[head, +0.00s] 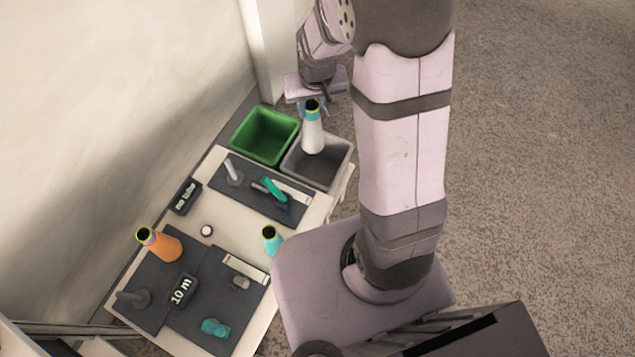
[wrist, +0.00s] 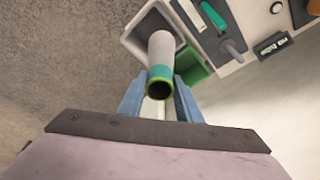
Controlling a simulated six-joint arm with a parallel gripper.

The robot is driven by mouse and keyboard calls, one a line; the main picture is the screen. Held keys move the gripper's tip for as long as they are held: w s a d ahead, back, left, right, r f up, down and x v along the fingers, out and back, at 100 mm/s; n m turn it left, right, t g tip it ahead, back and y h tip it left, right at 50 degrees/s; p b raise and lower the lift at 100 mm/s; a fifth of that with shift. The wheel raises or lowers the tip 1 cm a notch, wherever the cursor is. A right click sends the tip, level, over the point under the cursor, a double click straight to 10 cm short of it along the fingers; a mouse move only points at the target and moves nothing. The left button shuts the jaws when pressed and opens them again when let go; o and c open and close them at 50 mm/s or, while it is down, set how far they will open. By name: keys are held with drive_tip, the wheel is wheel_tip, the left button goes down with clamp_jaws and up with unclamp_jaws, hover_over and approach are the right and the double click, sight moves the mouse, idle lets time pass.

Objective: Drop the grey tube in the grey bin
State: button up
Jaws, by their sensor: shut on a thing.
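My gripper (head: 312,104) is shut on the grey tube (head: 313,136), a pale cone with a teal band and a yellow-green rim. It grips the tube near the banded end, and the pale end points down. In the head view the tube overlaps the opening of the grey bin (head: 343,176); I cannot tell how far its lower end is above the bin floor. In the wrist view the tube (wrist: 162,52) sits between the blue fingers of my gripper (wrist: 159,100). The grey bin (wrist: 131,43) is partly hidden behind it there.
A green bin (head: 264,136) stands against the grey bin's left side. The table (head: 213,213) beside them holds an orange cone (head: 162,244), a teal cone (head: 271,240), a "no tube" sign (head: 186,195), a "10 m" sign (head: 182,291) and dark mats with pegs. A wall rises at the left.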

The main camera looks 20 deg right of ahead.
drive_tip(key=w+d+f+m+b, duration=0.1)
drive_tip(key=w+d+f+b, duration=0.1)
drive_tip(key=f+b, duration=1)
drive_tip(key=w+d+f+m+b, duration=0.1)
drive_tip(key=w+f+b, duration=0.3)
drive_tip(key=f+b, duration=0.9)
drive_tip(key=shift+w+d+f+h+b, duration=0.3)
drive_tip(key=shift+w+d, duration=0.05)
drive_tip(key=shift+w, duration=0.05)
wheel_tip(320, 180, down, 10)
drive_tip(key=b, duration=0.1)
drive_tip(key=shift+f+b, duration=0.6)
drive_tip(key=o, duration=1.1)
drive_tip(key=shift+r, duration=0.1)
drive_tip(key=d+p+v, duration=0.1)
drive_tip(key=p+v, duration=0.1)
drive_tip(key=v, duration=1.1)
drive_tip(key=shift+a+p, duration=0.3)
drive_tip(key=shift+a, duration=0.2)
